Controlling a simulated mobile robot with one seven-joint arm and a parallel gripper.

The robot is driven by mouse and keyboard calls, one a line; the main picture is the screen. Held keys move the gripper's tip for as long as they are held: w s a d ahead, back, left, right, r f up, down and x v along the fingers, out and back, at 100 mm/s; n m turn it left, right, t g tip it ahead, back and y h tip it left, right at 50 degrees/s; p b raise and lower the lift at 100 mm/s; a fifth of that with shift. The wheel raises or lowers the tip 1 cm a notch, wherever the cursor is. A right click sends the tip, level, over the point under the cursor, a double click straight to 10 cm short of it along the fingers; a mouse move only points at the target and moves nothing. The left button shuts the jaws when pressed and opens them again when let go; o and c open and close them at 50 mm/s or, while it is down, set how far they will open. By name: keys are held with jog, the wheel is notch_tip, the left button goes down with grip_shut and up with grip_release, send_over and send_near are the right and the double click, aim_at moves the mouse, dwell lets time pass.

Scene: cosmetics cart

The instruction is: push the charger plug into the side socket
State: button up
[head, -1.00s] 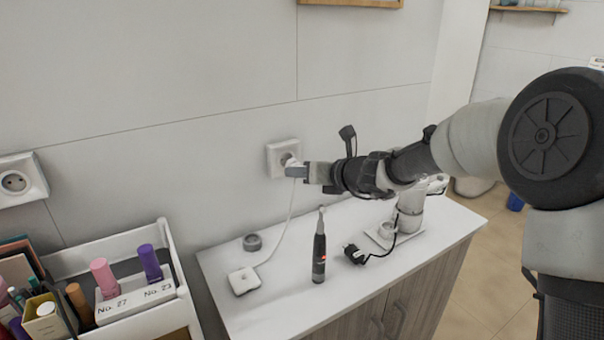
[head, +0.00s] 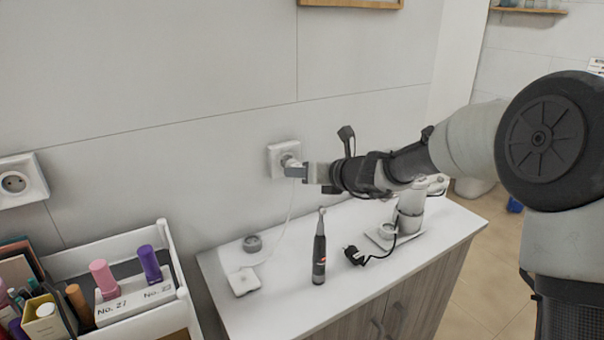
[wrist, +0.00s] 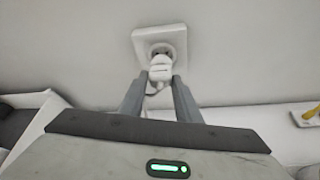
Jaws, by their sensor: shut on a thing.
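The white charger plug (wrist: 160,72) is between my gripper's (wrist: 160,82) two fingertips, which are shut on it. Its front end is at the round recess of a white wall socket (wrist: 149,38). How deep it sits in the recess cannot be told. In the head view, the plug (head: 290,161) shows as a small white piece between the socket (head: 274,157) and my gripper (head: 297,171), which reaches in from the right. A thin white cable hangs from the plug to a small white square pad (head: 243,281) on the cabinet top.
Another wall socket (head: 15,183) is at the far left, empty. Below my gripper, an electric toothbrush (head: 319,255) stands upright on the cabinet (head: 300,300). A black plug with cord (head: 354,255) lies beside it. A cosmetics cart (head: 165,235) stands at the left.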

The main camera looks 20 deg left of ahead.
jog(key=shift+w+a+p, duration=0.55)
jog(key=shift+w+a, duration=0.45)
jog(key=shift+a, duration=0.25)
jog(key=o, duration=1.2)
jog(key=p+v, duration=0.1)
jog(key=v, duration=1.6)
jog(key=shift+s+d, duration=0.1)
jog(key=shift+d, duration=0.15)
